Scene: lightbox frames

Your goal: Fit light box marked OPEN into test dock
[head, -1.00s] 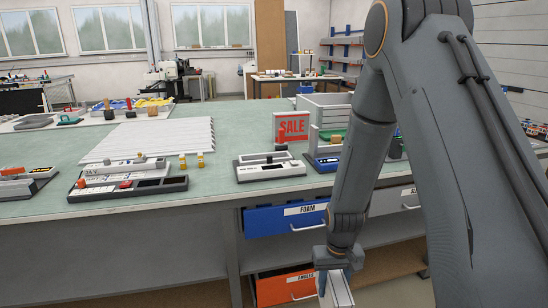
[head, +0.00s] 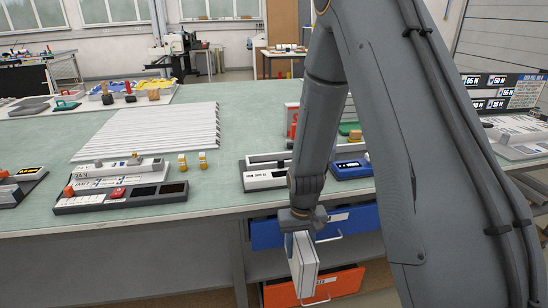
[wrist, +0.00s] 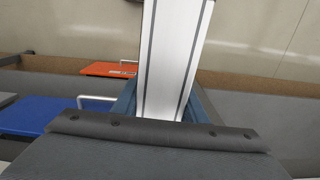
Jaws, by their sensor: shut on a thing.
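My gripper (head: 302,226) is shut on a slim white light box (head: 304,268) with grey edge strips. It hangs below the gripper in front of the bench's drawers, clear of the bench. In the wrist view the light box (wrist: 172,60) shows its narrow side between the bluish fingers; no OPEN marking can be read. A grey and white dock-like unit (head: 262,179) stands at the bench's front edge, partly behind my arm. A longer dark unit with a red button (head: 150,199) stands to its left. I cannot tell which is the test dock.
The green bench top (head: 225,197) has free room between the two units. A stack of white strips (head: 150,132) lies behind. The blue drawer (head: 268,234) and orange drawer (head: 345,281) stick out below, near the light box. A blue device (head: 350,170) stands right of my arm.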

